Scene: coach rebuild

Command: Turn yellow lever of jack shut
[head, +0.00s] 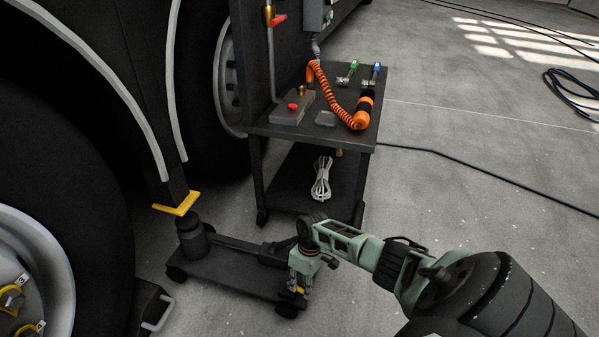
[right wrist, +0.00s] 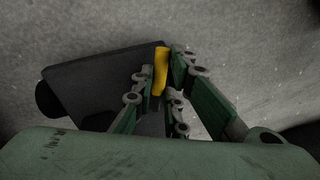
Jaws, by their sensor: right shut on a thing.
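The dark jack (head: 235,268) stands on the floor between the wheels. Its upright post (head: 192,235) is at its left end, under a yellow pad (head: 177,204) at the vehicle's dark support leg. My right gripper (head: 299,284) points down at the jack's right end. In the right wrist view the yellow lever (right wrist: 161,71) sits between the fingertips, and my right gripper (right wrist: 166,88) is shut on it. The dark jack body (right wrist: 105,80) lies beside and behind it. In the head view the gripper mostly hides the lever. My left gripper is not in view.
A dark trolley (head: 350,133) with an orange coiled hose (head: 335,97) and a grey box (head: 293,110) stands behind the jack. A white cable bundle (head: 321,180) lies on its lower shelf. Large wheels (head: 35,265) are at left. The floor at right is open, crossed by black cables.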

